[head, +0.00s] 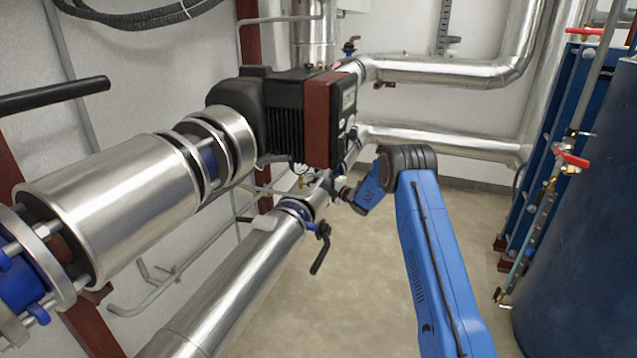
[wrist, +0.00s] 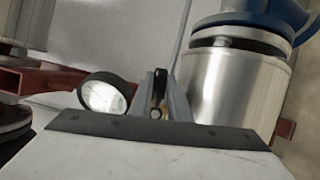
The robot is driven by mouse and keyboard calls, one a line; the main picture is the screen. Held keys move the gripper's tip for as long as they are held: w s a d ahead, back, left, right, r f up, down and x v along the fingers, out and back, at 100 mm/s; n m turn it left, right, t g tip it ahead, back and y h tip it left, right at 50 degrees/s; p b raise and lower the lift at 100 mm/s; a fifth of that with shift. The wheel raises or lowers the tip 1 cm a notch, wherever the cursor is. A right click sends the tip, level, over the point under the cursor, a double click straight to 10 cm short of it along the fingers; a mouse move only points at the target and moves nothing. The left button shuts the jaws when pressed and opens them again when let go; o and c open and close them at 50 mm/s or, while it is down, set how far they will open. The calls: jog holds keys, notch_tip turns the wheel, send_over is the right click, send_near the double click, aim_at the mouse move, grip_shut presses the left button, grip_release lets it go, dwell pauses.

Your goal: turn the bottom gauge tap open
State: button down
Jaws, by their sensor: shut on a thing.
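The gauge (wrist: 103,96), round with a white face and black rim, shows left of my gripper in the wrist view. In the head view a small gauge (head: 300,168) sits under the black and red pump. My gripper (wrist: 160,88) is shut on the small gauge tap (wrist: 157,108), of which only a dark and brassy bit shows between the fingers. In the head view my gripper (head: 328,184) is small and dark beside the lower pipe. The tap is hidden there, and its handle angle cannot be told.
A pump (head: 325,115) stands just above my gripper. A silver lower pipe (head: 235,290) with a dark valve lever (head: 320,250) runs below left. Red-handled valves (head: 572,158) and a blue tank (head: 590,230) stand at the right. The floor between is clear.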

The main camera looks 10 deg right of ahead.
jog(key=n, duration=0.1)
jog(key=r+n+y, duration=0.1)
jog(key=n, duration=0.3)
jog(key=shift+s+a+r+t+y, duration=0.1)
jog(key=shift+s+r+t+y, duration=0.2)
jog(key=shift+r+t+y, duration=0.1)
jog(key=shift+s+a+r+n+y, duration=0.1)
jog(key=shift+s+r+n+y, duration=0.2)
jog(key=shift+n, duration=0.55)
jog(key=shift+a+r+n+y, duration=0.1)
jog(key=shift+n+y, duration=0.3)
jog(key=shift+n, duration=0.45)
jog(key=c, duration=1.7)
grip_release()
jog(key=shift+o, duration=0.2)
jog(key=v, duration=1.7)
